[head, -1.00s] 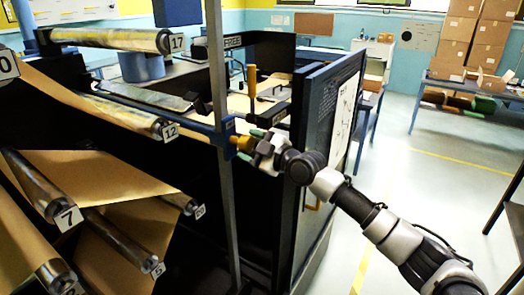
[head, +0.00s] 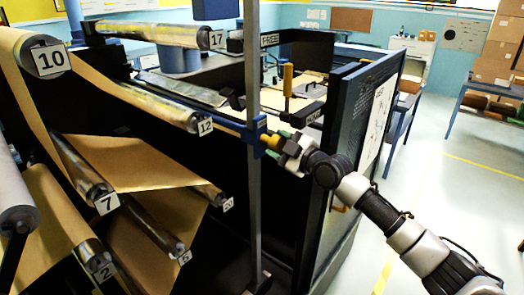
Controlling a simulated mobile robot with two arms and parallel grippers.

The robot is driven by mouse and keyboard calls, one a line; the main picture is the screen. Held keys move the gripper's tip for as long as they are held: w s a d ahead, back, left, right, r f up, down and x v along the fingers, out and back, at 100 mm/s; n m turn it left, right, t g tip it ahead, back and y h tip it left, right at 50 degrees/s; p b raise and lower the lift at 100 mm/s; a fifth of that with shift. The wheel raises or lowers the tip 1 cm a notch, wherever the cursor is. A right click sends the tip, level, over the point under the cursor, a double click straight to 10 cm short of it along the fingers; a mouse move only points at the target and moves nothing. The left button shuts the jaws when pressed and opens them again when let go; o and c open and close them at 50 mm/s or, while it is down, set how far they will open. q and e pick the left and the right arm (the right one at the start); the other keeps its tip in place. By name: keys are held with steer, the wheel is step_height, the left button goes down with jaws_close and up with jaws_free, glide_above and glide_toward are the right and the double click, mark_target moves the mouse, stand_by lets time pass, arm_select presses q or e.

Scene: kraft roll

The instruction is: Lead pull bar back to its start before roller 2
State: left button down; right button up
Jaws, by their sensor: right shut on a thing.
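The pull bar (head: 232,124) runs behind roller 12 (head: 180,113) to a blue end block at the upright grey post (head: 253,200). My right gripper (head: 276,146) is shut on the yellow grip (head: 270,141) at the bar's near end, just right of the post. Its fingertips are partly hidden by the grip and wrist. Roller 2 (head: 92,256) is at the lower left, well below and left of the bar's end. My left gripper is out of view.
Brown kraft paper (head: 135,160) runs among roller 10 (head: 22,52), roller 7 (head: 82,170) and other numbered rollers. Roller 17 (head: 160,34) is above. A dark open panel (head: 345,150) stands close beside my right arm. Open floor (head: 455,200) lies to the right.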

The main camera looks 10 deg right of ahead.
steer(key=s+a+p, duration=0.7)
steer(key=s+a, duration=0.2)
steer(key=a, duration=0.2)
steer(key=shift+a, duration=0.25)
steer(key=s+a+r, duration=0.2)
steer(key=a+r, duration=0.1)
steer(key=r, duration=0.3)
steer(key=shift+s+a+r+p, duration=0.15)
steer(key=shift+s+a+p, duration=0.1)
steer(key=shift+s+p, duration=0.1)
